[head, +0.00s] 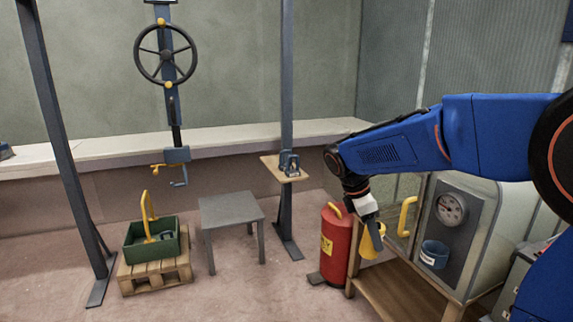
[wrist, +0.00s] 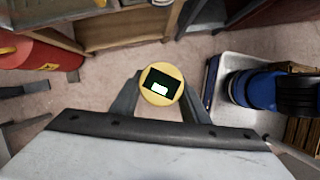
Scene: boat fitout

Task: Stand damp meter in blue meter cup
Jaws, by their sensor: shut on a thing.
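The damp meter, a yellow body (head: 371,241) with a dark screen on its round top, is held in my gripper (head: 366,210). In the wrist view the damp meter (wrist: 160,86) sits between the two dark fingers, which are shut on it. It hangs below my gripper in the head view, near the wooden bench. The blue meter cup (head: 434,255), with a white label, is to the right of the damp meter, below a round gauge. The cup looks empty, but its inside barely shows. I cannot make out the cup in the wrist view.
A red cylinder (head: 336,244) stands left of the wooden bench (head: 400,290). A yellow handle (head: 407,217) and the gauge (head: 451,208) are close to my gripper. A grey stool (head: 231,209) and a green crate (head: 133,250) on a pallet stand further left, with bare floor between.

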